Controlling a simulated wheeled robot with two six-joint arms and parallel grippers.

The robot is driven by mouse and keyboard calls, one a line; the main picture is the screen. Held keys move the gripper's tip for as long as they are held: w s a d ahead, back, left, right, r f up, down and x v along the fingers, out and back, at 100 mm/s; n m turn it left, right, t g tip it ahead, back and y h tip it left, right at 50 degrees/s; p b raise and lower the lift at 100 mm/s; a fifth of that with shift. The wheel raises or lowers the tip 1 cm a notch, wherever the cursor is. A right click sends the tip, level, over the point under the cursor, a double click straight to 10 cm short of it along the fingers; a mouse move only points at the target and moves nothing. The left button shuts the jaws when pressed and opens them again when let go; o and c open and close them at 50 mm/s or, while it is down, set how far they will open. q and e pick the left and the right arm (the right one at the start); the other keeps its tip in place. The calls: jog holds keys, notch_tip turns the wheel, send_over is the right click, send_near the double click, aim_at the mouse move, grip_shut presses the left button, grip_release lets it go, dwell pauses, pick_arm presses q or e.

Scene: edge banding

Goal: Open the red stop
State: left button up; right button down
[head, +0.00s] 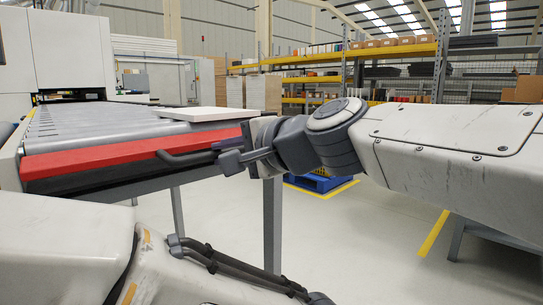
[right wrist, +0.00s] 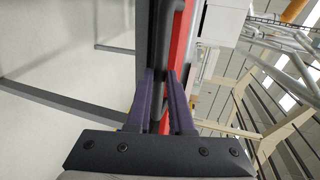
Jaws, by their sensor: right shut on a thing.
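The red stop (head: 95,156) is a long red bar across the near end of the roller conveyor (head: 95,122). A dark handle (head: 180,160) sticks out from the right part of its front face. My right gripper (head: 226,153) is at this handle and shut on it. In the right wrist view, the two fingers of my right gripper (right wrist: 160,82) are on either side of the dark bar beside the red stop (right wrist: 184,40). My left gripper is not in view.
A white board (head: 208,114) lies at the conveyor's right near end, just behind the red stop. A grey conveyor leg (head: 272,225) stands below my right gripper. A blue pallet (head: 318,183) is on the floor behind. Open floor lies to the right.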

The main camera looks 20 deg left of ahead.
jog(key=shift+w+d, duration=0.1)
jog(key=shift+w, duration=0.15)
jog(key=c, duration=0.8)
grip_release()
jog(key=shift+s, duration=0.1)
jog(key=p+v, duration=0.1)
jog(key=v, duration=0.9)
jog(key=shift+d, duration=0.2)
jog(key=shift+s, duration=0.1)
